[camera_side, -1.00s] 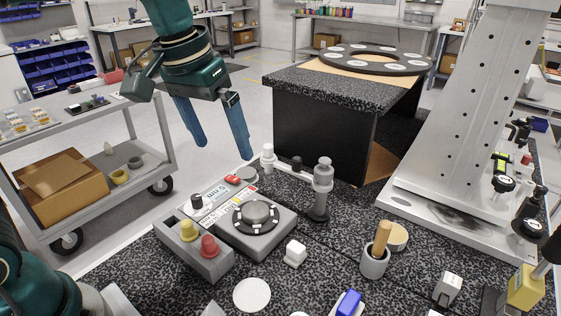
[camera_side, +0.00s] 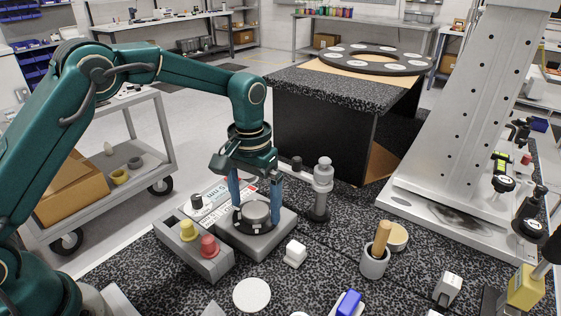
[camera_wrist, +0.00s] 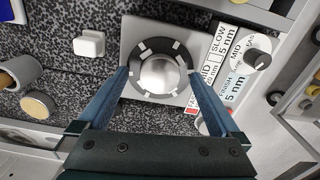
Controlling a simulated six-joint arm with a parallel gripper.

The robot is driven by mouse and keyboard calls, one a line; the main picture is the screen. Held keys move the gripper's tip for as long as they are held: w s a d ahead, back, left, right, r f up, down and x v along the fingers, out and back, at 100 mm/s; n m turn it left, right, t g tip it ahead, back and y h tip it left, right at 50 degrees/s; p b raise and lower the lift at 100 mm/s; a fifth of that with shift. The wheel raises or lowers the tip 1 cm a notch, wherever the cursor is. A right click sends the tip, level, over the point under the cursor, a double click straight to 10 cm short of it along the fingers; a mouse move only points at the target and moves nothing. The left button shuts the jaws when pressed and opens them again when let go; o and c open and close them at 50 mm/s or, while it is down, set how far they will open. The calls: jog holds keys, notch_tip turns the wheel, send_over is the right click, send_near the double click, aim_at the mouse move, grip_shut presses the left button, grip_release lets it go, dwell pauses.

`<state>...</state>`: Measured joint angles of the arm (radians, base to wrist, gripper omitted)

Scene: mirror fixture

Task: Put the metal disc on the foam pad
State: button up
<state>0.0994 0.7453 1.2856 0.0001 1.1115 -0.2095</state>
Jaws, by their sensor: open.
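The metal disc (camera_side: 256,211) sits inside a dark ring with pale marks on a grey block (camera_side: 280,240). In the wrist view the disc (camera_wrist: 160,74) is shiny and round, inside the ring. My gripper (camera_side: 255,212) points down with its blue fingers on opposite sides of the disc and ring. In the wrist view the gripper (camera_wrist: 158,73) is open, with one finger at each side of the ring; I cannot tell whether they touch it. A flat round white pad (camera_side: 252,294), which looks like the foam pad, lies bare on the speckled table in front of the block.
A grey box with yellow and red knobs (camera_side: 208,246) stands left of the block. A grey post (camera_side: 322,190) rises close on the right. A small white block (camera_side: 295,253) and a cup with a wooden handle (camera_side: 375,262) stand further right. A tall metal column (camera_side: 465,110) is at right.

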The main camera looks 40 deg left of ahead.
jog(key=shift+f, duration=0.2)
grip_shut()
jog(key=shift+r, duration=0.15)
